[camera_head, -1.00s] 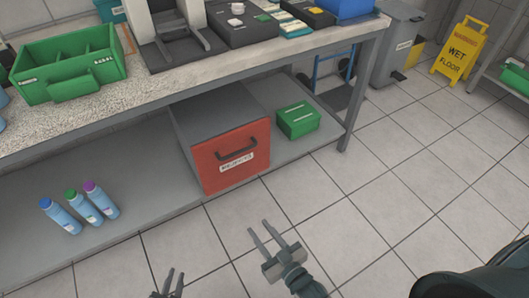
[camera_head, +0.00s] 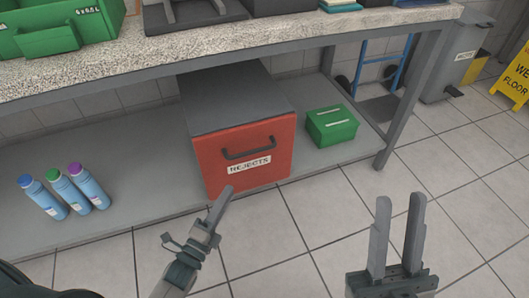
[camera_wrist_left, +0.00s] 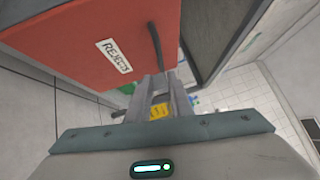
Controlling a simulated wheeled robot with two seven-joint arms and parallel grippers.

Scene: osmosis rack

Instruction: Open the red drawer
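The red drawer (camera_head: 243,160) is the front of a grey box under the bench, closed, with a "REJECTS" label and a dark bar handle (camera_head: 249,148). My left gripper (camera_head: 223,200) is in front of its lower part in the head view, seen nearly edge-on. In the left wrist view, the drawer front (camera_wrist_left: 85,45) fills the upper left and the handle (camera_wrist_left: 155,45) lies just beyond the fingertips (camera_wrist_left: 160,80). A gap shows between those fingers, with nothing gripped. My right gripper (camera_head: 398,205) is open and empty over the floor at the right.
A green box (camera_head: 332,127) stands right of the drawer on the lower shelf (camera_head: 130,208). A bench leg (camera_head: 408,100) and a yellow floor sign (camera_head: 513,80) are at the right. The tiled floor in front is clear.

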